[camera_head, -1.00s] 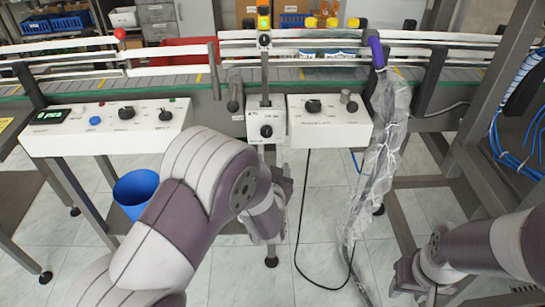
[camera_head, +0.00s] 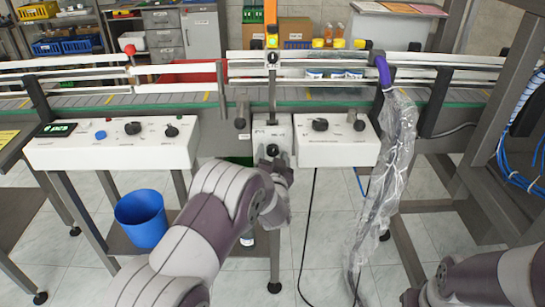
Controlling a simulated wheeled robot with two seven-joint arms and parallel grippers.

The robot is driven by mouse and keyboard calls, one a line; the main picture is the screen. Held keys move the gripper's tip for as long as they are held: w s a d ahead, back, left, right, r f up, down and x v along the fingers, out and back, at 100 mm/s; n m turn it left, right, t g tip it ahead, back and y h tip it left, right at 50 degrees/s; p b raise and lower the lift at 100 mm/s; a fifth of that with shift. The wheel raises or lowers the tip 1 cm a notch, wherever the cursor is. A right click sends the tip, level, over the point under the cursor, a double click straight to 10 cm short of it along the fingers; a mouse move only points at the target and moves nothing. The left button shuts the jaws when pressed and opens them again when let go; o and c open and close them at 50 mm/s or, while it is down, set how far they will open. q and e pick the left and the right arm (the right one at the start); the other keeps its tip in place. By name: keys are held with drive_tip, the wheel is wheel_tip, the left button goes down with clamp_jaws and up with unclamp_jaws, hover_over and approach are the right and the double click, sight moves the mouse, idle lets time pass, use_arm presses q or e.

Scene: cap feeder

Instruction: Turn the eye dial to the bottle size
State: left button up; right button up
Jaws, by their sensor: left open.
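The eye dial is a black knob (camera_head: 272,150) on a small white box (camera_head: 265,133) at the middle of the conveyor's front edge. My left gripper (camera_head: 276,158) is at the front of this box, its open fingers around or right beside the knob. Whether the fingers touch the knob cannot be told. Markings on the box are too small to read. Several bottles with blue-and-white labels (camera_head: 335,73) stand on the conveyor (camera_head: 440,97). My right arm shows at the lower right, but its gripper is not clearly in view.
A white control panel (camera_head: 110,145) with knobs stands to the left, and another white box (camera_head: 335,150) with a black knob to the right. A plastic-wrapped hose (camera_head: 385,180) hangs at the right. A blue bin (camera_head: 142,218) sits below left.

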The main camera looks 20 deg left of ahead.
use_arm(q)
drive_tip(key=c, duration=1)
drive_tip(key=shift+c, duration=0.2)
